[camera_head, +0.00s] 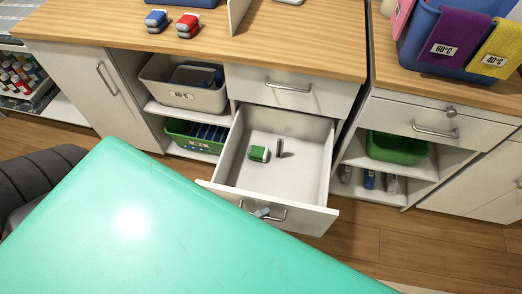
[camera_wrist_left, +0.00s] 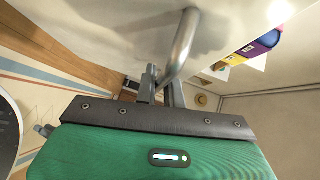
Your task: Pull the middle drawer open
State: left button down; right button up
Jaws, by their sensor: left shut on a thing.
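The middle drawer (camera_head: 230,178) of the white cabinet is pulled well out, its white inside in plain view. A small green block-like item (camera_head: 258,153) and a small dark upright item (camera_head: 279,147) are in it. The drawer's metal handle (camera_head: 276,217) is on its front panel; a bar handle also shows close up in the wrist view (camera_wrist_left: 182,45). My left gripper (camera_head: 262,212) is at this handle, and its fingers (camera_wrist_left: 163,88) are shut on the bar. Most of this gripper is hidden in the head view. My right gripper is not in view.
A closed drawer (camera_head: 290,97) is above the open one. Beside it are a grey bin (camera_head: 185,85) and a green bin (camera_head: 197,139) on shelves. A red item (camera_head: 188,25) and a blue item (camera_head: 156,20) stand on the wooden top. Bare wooden floor (camera_head: 400,240) shows at right.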

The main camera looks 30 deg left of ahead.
pick_arm(q)
jog(key=c, duration=1.5)
grip_release()
jog(key=shift+s, duration=0.15)
